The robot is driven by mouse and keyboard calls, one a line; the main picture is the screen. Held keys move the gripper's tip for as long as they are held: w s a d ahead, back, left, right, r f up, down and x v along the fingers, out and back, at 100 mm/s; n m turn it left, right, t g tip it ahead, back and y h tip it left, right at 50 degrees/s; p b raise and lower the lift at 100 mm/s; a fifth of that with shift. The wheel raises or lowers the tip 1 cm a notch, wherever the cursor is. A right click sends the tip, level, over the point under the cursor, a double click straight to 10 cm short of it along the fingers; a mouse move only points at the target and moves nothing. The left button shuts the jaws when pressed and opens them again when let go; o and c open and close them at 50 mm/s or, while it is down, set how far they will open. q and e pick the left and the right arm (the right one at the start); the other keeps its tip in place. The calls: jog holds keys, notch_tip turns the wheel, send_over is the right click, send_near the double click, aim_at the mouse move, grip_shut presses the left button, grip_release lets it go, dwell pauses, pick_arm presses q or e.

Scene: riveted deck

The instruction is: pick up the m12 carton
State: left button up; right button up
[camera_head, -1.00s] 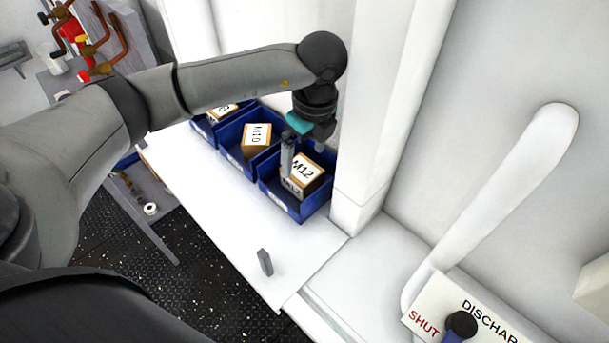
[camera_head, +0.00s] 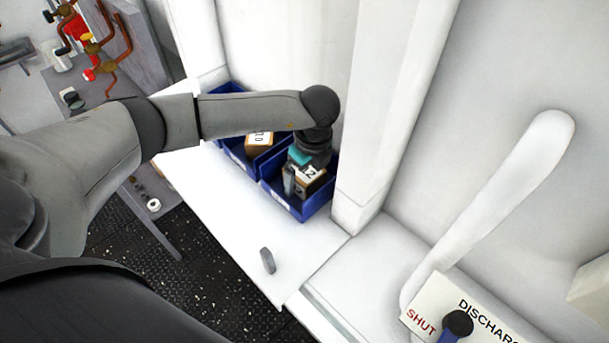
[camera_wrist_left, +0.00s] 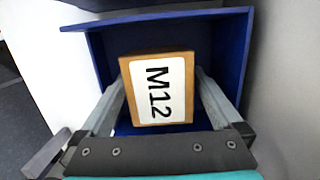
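The M12 carton (camera_wrist_left: 157,92) is a brown box with a white label. It sits in the blue bin (camera_wrist_left: 240,45) nearest the white post. In the head view the carton (camera_head: 308,180) is partly hidden by my left gripper (camera_head: 300,183). My left gripper points down into the bin. In the left wrist view its two fingers stand on either side of the carton, open, with the left finger very close to the carton's side. I cannot tell whether either finger touches it. My right gripper is in neither view.
Another blue bin with a labelled carton (camera_head: 258,143) stands beside this one, partly behind my left arm. A white post (camera_head: 362,190) rises close on the right. A small grey block (camera_head: 267,260) stands on the white counter (camera_head: 225,240), whose front is otherwise clear.

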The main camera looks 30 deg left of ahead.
pick_arm(q)
jog(key=c, duration=1.5)
jog(key=shift+r, duration=0.1)
